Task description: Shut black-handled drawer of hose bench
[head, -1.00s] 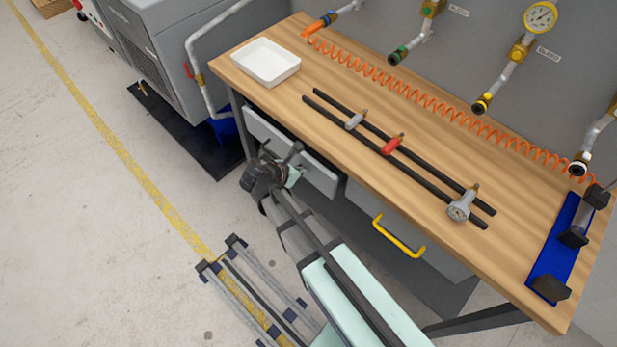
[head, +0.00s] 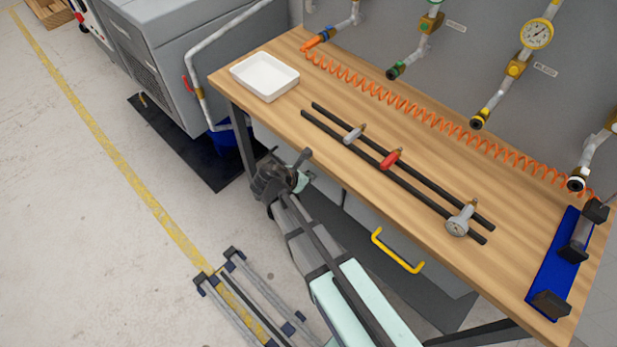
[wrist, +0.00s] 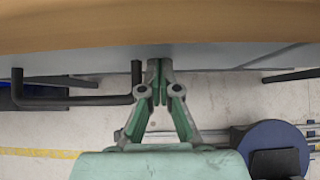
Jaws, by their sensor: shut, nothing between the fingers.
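The hose bench (head: 225,78) has a wooden top and grey drawers below its front edge. In the wrist view, the black handle (wrist: 70,101) stands out from the grey drawer front (wrist: 215,56), left of my gripper (wrist: 157,66). My gripper is shut and empty. Its fingertips are at the drawer front, just right of the handle's right end; contact cannot be told for certain. In the head view, my gripper (head: 303,163) is at the bench's front edge and hides the black handle. The drawer front appears about in line with the bench front there.
A yellow-handled drawer (head: 397,250) is to the right. A white tray (head: 264,76), black rails with fittings and an orange coiled hose (head: 420,101) are on the bench top. A grey machine (head: 180,60) stands to the left.

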